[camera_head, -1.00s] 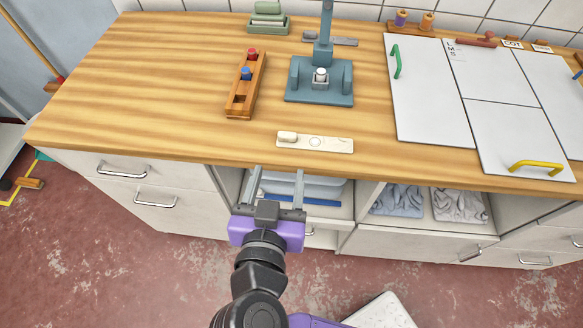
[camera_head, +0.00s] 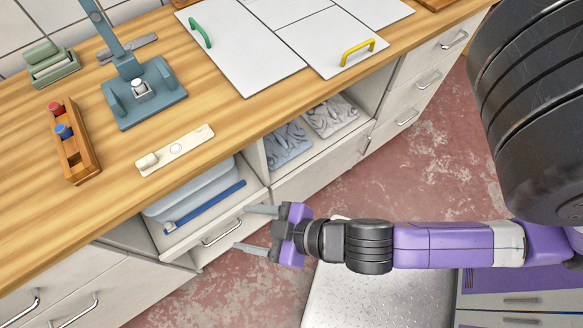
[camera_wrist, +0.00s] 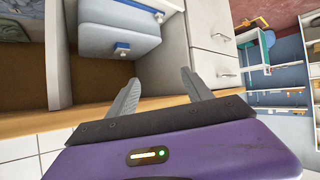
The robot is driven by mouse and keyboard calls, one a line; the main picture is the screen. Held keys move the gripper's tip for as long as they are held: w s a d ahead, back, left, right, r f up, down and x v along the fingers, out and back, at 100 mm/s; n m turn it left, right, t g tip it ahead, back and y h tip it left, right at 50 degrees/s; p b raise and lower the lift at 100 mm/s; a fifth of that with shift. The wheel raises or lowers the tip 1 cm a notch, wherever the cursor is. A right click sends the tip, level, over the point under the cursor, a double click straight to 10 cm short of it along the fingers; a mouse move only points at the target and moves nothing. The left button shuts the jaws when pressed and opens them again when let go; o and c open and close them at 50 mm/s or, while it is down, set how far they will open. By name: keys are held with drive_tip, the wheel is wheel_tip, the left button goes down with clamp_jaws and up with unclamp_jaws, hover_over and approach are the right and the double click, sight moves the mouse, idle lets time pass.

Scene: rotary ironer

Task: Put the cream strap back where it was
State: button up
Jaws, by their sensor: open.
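A flat cream strip (camera_head: 175,150) with a raised block at one end and a round mark lies on the wooden counter near its front edge. It is the only cream strap-like thing I can make out. I cannot tell for sure that it is the strap. My gripper (camera_head: 246,229) is open and empty, below counter height in front of the cabinet, with its fingers toward the drawer handle. It is well apart from the cream strip. In the wrist view my gripper (camera_wrist: 160,78) has its fingers spread, with nothing between them. The strip does not show there.
An open shelf holds a grey-blue tub (camera_head: 190,193) and a blue bar (camera_head: 205,206). Another holds folded cloths (camera_head: 330,115). A teal press (camera_head: 143,92), a wooden rack (camera_head: 75,148) and white panels (camera_head: 240,45) stand or lie on the counter. Red floor is open in front.

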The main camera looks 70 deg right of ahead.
drive_tip(key=s+d+r+m+t, duration=0.1)
drive_tip(key=s+d+r, duration=0.3)
drive_tip(key=s+r, duration=0.5)
drive_tip(key=shift+s+d+r+m+t+h, duration=0.2)
drive_tip(key=shift+s+r+m+t+h, duration=0.2)
drive_tip(key=shift+t, duration=0.5)
